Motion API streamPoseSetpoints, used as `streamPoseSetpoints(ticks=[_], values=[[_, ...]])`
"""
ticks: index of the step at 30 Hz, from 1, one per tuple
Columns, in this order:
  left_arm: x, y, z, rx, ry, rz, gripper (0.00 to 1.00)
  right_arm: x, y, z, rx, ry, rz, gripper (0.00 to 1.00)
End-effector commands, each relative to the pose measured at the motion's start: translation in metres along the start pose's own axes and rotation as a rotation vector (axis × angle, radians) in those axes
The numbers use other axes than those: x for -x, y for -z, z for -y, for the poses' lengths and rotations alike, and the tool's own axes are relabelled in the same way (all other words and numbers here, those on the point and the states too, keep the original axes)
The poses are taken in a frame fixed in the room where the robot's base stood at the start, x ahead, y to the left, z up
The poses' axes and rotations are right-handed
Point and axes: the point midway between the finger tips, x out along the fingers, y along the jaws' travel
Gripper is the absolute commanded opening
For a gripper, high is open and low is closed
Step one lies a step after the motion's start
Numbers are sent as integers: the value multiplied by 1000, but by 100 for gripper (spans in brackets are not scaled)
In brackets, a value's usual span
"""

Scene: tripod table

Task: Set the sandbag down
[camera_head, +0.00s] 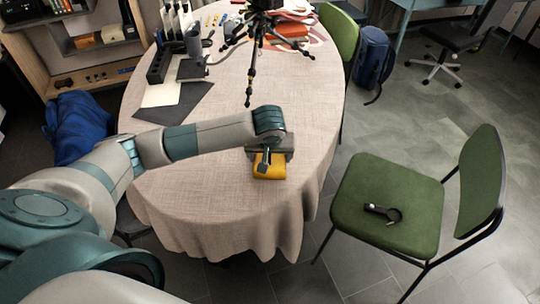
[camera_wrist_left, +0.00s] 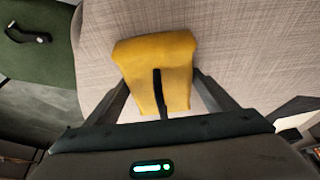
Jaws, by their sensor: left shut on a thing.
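The sandbag (camera_head: 270,167) is yellow and is at the near right part of the cloth-covered table (camera_head: 225,200). In the left wrist view the yellow sandbag (camera_wrist_left: 157,62) has a dark strap down its middle and sits between the fingers. My left gripper (camera_head: 268,158) is shut on it; it also shows in the left wrist view (camera_wrist_left: 160,92). The wrist hides part of the bag in the head view. I cannot tell whether the bag touches the cloth. My right gripper is not in view.
A black tripod (camera_head: 255,60) stands at the back of the table. Dark and pale sheets (camera_head: 175,103), a black holder (camera_head: 160,64) and an orange item (camera_head: 288,30) lie farther back. A green chair (camera_head: 390,205) with a dark clamp-like item (camera_head: 384,212) stands right. The near table is clear.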

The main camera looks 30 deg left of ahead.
Motion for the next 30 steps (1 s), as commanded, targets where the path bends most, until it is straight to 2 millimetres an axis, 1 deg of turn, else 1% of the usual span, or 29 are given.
streamPoseSetpoints(ticks=[3,4,6,15,21,26,30], values=[[-1,1,0,1,-2,-3,28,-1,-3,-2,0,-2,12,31],[-2,-1,0,0,0,0,83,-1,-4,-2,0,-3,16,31],[-1,-1,0,0,0,0,97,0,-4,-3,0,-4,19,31],[-1,-1,0,0,0,0,97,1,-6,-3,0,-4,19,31],[3,1,0,0,0,-1,97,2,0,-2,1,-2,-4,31],[21,1,-1,-1,-2,-2,97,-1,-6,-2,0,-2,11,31],[44,1,-1,-1,-3,-3,97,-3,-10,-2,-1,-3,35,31]])
